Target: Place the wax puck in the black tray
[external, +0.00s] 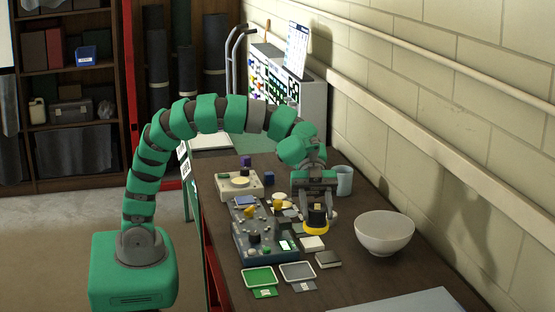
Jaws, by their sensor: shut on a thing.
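A dark grey tray with a pale rim (298,271), likely the black tray, lies flat to the front left of my gripper. A green tray (258,276) lies just left of it. Both look empty, each with a small label card in front.
A white bowl (384,232) stands right of my gripper, and a pale teal cup (344,181) behind it. A long dark panel with small parts (264,241) lies left.

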